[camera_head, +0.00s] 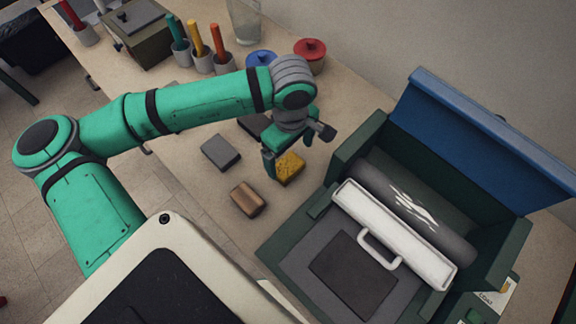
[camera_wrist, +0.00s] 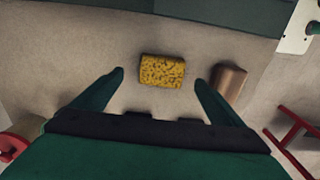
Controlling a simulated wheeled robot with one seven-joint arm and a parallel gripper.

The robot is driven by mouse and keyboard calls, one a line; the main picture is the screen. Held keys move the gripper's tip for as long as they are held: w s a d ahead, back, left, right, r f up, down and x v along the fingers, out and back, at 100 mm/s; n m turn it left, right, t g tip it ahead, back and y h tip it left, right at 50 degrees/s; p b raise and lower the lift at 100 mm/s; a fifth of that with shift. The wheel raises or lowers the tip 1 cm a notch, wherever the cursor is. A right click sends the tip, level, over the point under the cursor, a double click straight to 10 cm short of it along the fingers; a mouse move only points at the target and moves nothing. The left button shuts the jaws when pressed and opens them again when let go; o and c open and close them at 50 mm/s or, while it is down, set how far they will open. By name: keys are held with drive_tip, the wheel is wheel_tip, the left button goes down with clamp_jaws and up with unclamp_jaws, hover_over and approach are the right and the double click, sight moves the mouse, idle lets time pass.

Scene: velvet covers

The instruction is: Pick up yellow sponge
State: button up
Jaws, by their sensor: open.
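The yellow sponge (camera_head: 289,167) is a speckled block lying on the table, left of the dark green case in the head view. In the wrist view the sponge (camera_wrist: 162,71) lies ahead of and between the two fingertips, with bare table around it. My gripper (camera_head: 284,158) hangs over the sponge in the head view and hides part of it. In the wrist view my gripper (camera_wrist: 160,77) is open and empty, its green fingers apart on either side. I cannot tell the exact height of the fingertips above the table.
A brown block (camera_head: 248,199) lies near the sponge, and also shows by the right finger in the wrist view (camera_wrist: 229,83). A grey block (camera_head: 221,152) lies to the left. The open green case (camera_head: 345,160) stands close on the right. Cups and lidded pots (camera_head: 310,55) stand behind.

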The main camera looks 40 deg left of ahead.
sight(288, 166)
drive_tip(key=f, duration=0.5)
drive_tip(key=shift+s+a, duration=0.15)
drive_tip(key=shift+a, duration=0.1)
drive_tip(key=c, duration=1.1)
